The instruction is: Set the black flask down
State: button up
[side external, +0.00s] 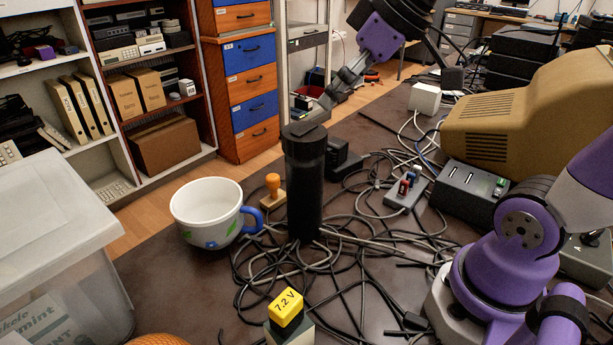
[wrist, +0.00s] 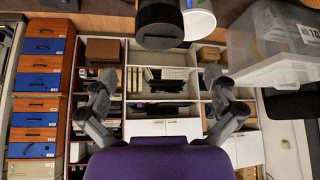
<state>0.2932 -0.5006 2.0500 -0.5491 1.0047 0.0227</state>
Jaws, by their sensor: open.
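The black flask (side external: 304,190) stands upright on the dark table among cables in the side view. Its base is partly hidden by the cables. In the wrist view the flask (wrist: 160,24) shows at the top edge, cap end toward me. My gripper (side external: 320,110) reaches in from the upper right, with its fingers near the flask's top in the side view. In the wrist view my gripper (wrist: 160,78) has its fingers wide apart and nothing between them. The flask lies outside the gap there. Whether a finger touches the cap is unclear from the side.
A white mug (side external: 207,212) with a blue handle and a wooden stamp (side external: 272,191) stand left of the flask. A yellow-topped block (side external: 286,310) is in front. A power strip (side external: 406,191) and a beige monitor (side external: 530,115) are to the right. A clear bin (side external: 60,240) stands left.

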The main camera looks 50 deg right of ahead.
jog(key=s+f+m+g+h, duration=0.1)
jog(key=s+f+m, duration=0.1)
jog(key=s+f, duration=0.3)
notch_tip(320, 180, down, 4)
jog(key=shift+s+d+r+m+h, duration=0.1)
jog(key=shift+s+d+m+h, duration=0.2)
jog(key=shift+d, duration=0.05)
